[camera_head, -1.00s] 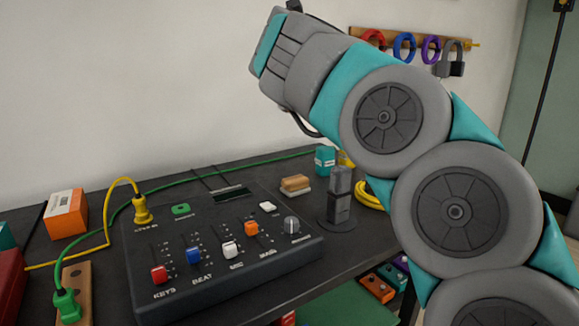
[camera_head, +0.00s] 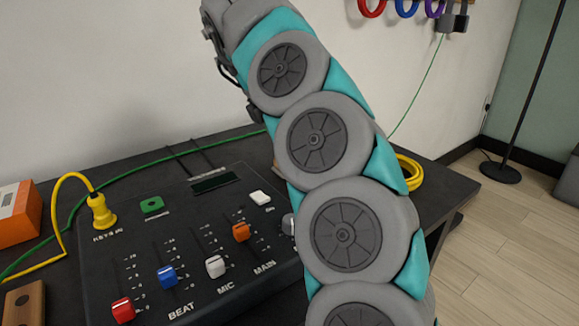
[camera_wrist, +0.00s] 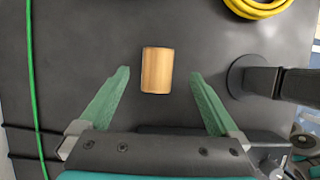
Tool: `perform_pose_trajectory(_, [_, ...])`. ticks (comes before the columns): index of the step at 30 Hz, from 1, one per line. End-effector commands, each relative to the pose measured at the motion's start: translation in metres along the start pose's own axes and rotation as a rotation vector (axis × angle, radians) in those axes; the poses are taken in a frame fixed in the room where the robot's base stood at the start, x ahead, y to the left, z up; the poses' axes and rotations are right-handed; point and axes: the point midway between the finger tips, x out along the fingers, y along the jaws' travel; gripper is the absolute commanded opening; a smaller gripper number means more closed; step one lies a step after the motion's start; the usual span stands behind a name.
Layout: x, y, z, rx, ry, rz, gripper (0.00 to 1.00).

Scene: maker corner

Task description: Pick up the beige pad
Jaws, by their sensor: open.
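The beige pad (camera_wrist: 157,70) lies on the dark table as a small block with a wood-brown top, upright in the wrist view. My gripper (camera_wrist: 159,75) is open and empty above the table. Its two green fingers stand to the left and right of the pad in the picture, with a gap on each side. I cannot tell how far above the pad the fingertips are.
A dark stand (camera_wrist: 285,83) on a round base is close to the right finger. A yellow cable coil (camera_wrist: 258,8) lies beyond the pad. A green cable (camera_wrist: 34,90) runs at the left. A mixer with colored sliders (camera_head: 200,265) fills the table front in the head view.

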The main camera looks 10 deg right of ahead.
Motion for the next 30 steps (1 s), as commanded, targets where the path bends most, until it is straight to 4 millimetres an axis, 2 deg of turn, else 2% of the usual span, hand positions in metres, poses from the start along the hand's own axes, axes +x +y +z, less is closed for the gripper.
perform_pose_trajectory(12, [0.042, 0.003, -0.003, 0.000, -0.001, -0.002, 0.97])
perform_pose_trajectory(21, [0.045, 0.003, -0.004, 0.001, 0.000, 0.001, 0.97])
perform_pose_trajectory(23, [0.045, 0.003, -0.004, 0.001, -0.001, 0.001, 0.93])
perform_pose_trajectory(30, [0.045, 0.003, -0.004, 0.000, 0.000, 0.001, 0.66])
